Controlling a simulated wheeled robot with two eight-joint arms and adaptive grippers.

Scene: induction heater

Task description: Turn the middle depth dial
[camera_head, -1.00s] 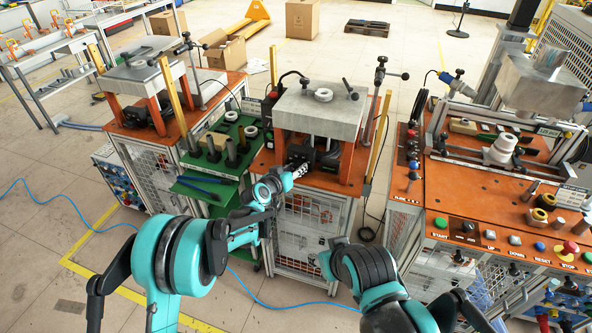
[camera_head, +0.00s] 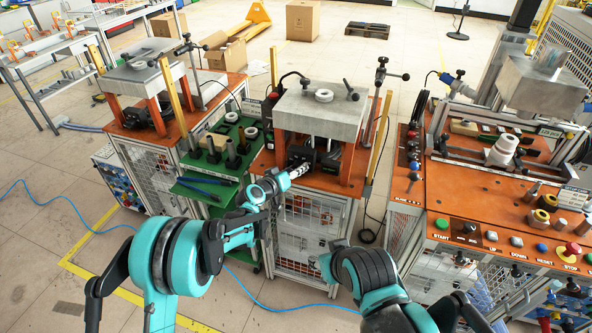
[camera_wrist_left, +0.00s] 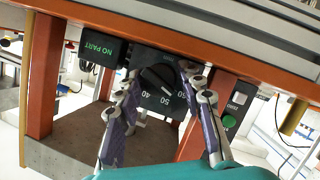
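The middle machine's depth dial (camera_wrist_left: 157,77) is a black knob on a dark plate with numbers around it, including 40 and 50. It shows upside down in the left wrist view. My left gripper (camera_wrist_left: 160,84) is open, with one finger on each side of the knob. I cannot tell whether the fingertips touch it. In the head view my left gripper (camera_head: 298,171) reaches the front of the middle machine's black control box (camera_head: 301,153), and the dial face is hard to make out there. My right arm is in the head view, but its gripper is not visible.
A green-lit "NO PART" display (camera_wrist_left: 95,54) and a panel with a green button (camera_wrist_left: 229,121) flank the dial. Orange posts (camera_wrist_left: 42,75) stand close by. A grey press block (camera_head: 318,107) sits above. The orange console (camera_head: 470,205) stands to the right.

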